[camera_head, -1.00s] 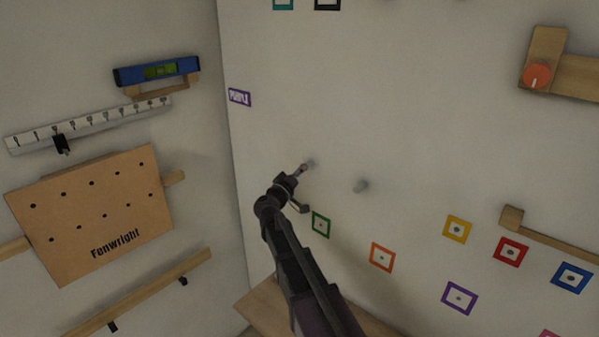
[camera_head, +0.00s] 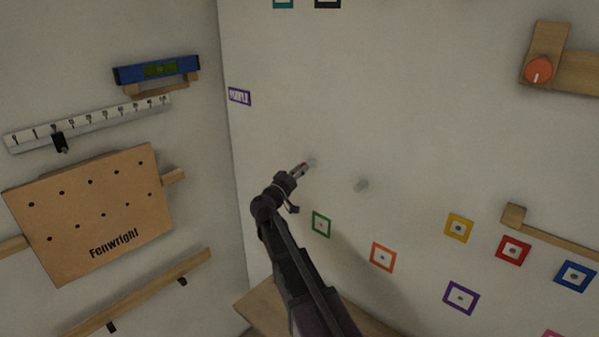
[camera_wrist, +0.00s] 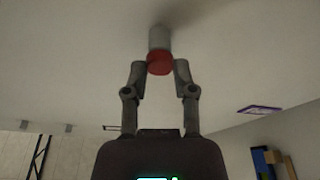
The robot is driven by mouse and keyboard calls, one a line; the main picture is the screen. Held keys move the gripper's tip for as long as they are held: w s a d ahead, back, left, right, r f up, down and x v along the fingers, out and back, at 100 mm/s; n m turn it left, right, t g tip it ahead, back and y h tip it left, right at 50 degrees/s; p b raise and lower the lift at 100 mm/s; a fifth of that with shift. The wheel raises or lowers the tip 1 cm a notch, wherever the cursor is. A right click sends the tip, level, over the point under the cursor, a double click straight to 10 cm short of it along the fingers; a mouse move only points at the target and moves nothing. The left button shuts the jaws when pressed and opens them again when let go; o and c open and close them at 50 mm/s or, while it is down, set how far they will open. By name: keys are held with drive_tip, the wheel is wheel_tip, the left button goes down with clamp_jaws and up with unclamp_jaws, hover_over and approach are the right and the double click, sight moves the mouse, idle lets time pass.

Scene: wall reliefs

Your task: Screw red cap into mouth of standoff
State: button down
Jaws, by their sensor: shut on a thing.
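In the wrist view the red cap (camera_wrist: 160,67) sits between the fingertips of my gripper (camera_wrist: 160,72), which is shut on it. The grey cylindrical standoff (camera_wrist: 159,38) sticks out of the wall straight beyond the cap. The cap lines up with the standoff's mouth and appears to meet it; I cannot tell how far in it sits. The standoff (camera_head: 312,162) shows faintly just past the tip.
Below are coloured square frames, green (camera_head: 321,224) and orange (camera_head: 382,257) closest. A purple label (camera_head: 239,96) is near the corner. The left wall holds a pegboard (camera_head: 92,215) and a blue level (camera_head: 157,71).

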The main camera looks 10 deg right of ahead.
drive_tip(key=shift+m, duration=0.3)
drive_tip(key=shift+w+m+g+h, duration=0.1)
drive_tip(key=shift+m+g+h, duration=0.3)
drive_tip(key=shift+m, duration=1.1)
drive_tip(key=shift+m+g+h, duration=0.3)
drive_tip(key=shift+m+g, duration=0.1)
drive_tip(key=shift+m, duration=1.1)
drive_tip(key=shift+m, duration=0.3)
drive_tip(key=shift+m+g+h, duration=0.25)
drive_tip(key=shift+m+g, duration=0.35)
drive_tip(key=shift+m, duration=0.9)
drive_tip(key=shift+m+g+h, duration=0.25)
drive_tip(key=shift+m+g, duration=0.35)
drive_tip(key=shift+m, duration=0.9)
drive_tip(key=shift+w+r+m+p, duration=0.1)
drive_tip(key=shift+m+p, duration=0.2)
drive_tip(key=shift+m+g+p, duration=0.65)
drive_tip(key=shift+m+g, duration=0.15)
drive_tip(key=shift+m, duration=1.9)
